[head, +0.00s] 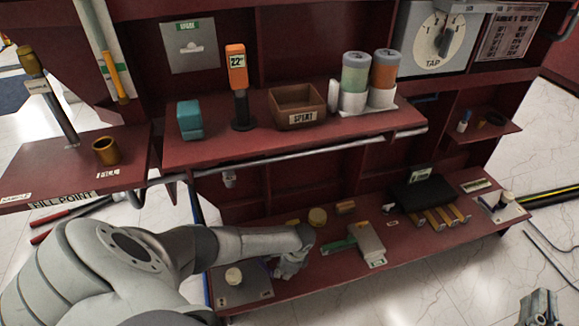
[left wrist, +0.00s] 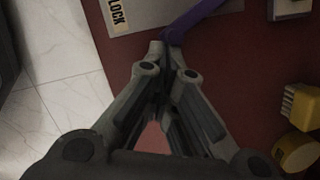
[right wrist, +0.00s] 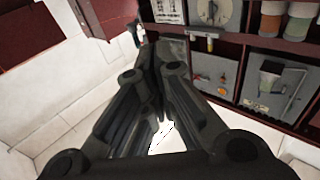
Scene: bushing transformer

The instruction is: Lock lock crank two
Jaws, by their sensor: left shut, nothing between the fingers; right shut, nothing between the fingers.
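A grey plate marked LOCK (left wrist: 150,12) with a purple crank arm (left wrist: 196,20) shows at the top of the left wrist view. In the head view, a grey plate (head: 245,291) with a pale knob (head: 233,276) lies at the left end of the lower shelf. My left gripper (head: 283,272) is shut and empty beside this plate. Its fingertips (left wrist: 165,58) are close to the purple arm's near end; I cannot tell whether they touch. No number on the crank is readable. My right gripper (head: 540,306) is shut and empty, away from the bench; its fingers show in the right wrist view (right wrist: 158,52).
A yellow-handled brush (left wrist: 300,105) and a round yellow piece (head: 318,217) are near my left gripper. A grey block with a green handle (head: 367,243) lies further right. Another plate with a knob (head: 507,214) is at the far right. The upper shelf (head: 220,149) overhangs behind.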

